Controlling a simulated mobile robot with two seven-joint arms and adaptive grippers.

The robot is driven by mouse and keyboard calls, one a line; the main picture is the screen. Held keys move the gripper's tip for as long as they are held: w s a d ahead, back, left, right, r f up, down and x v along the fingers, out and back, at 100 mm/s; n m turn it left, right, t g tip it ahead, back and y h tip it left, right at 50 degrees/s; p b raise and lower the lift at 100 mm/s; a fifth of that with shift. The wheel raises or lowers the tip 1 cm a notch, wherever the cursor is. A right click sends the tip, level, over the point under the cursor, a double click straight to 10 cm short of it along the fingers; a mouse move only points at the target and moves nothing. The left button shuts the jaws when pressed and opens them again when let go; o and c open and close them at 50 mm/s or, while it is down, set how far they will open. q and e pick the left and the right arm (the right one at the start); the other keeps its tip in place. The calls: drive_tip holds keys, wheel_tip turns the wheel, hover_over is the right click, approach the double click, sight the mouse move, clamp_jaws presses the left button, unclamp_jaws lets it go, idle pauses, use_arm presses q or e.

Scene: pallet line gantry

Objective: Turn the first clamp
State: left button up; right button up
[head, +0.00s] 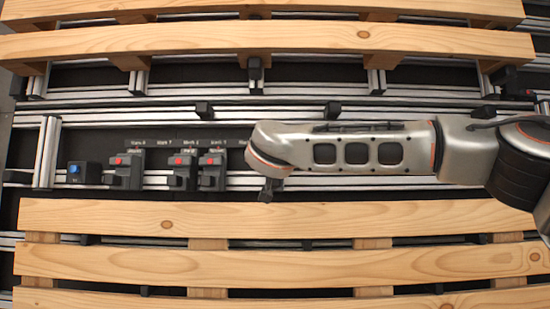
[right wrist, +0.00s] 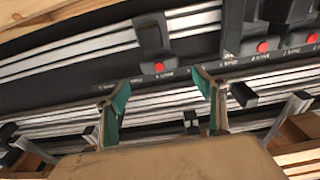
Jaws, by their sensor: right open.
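Several dark grey clamps with red buttons sit on the metal rail in the head view: one at left (head: 122,172), one in the middle (head: 181,175) and one beside it (head: 212,174). Small labels stand above them, too blurred to read surely. In the right wrist view one clamp (right wrist: 153,36) lies just beyond my right gripper (right wrist: 163,82). My right gripper is open and empty, its green-padded fingers apart and not around that clamp. In the head view my right arm covers part of the rail. My left gripper is in neither view.
A dark block with a blue button (head: 82,174) sits at the rail's left end. Wooden slats run along the back (head: 200,40) and the front (head: 150,217). More clamps (right wrist: 245,30) stand at the right of the wrist view. The rail section between the left clamps is clear.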

drive_tip(key=shift+p+x, duration=0.4)
drive_tip(key=shift+x, duration=2.75)
drive_tip(key=shift+s, duration=0.1)
drive_tip(key=c, duration=1.1)
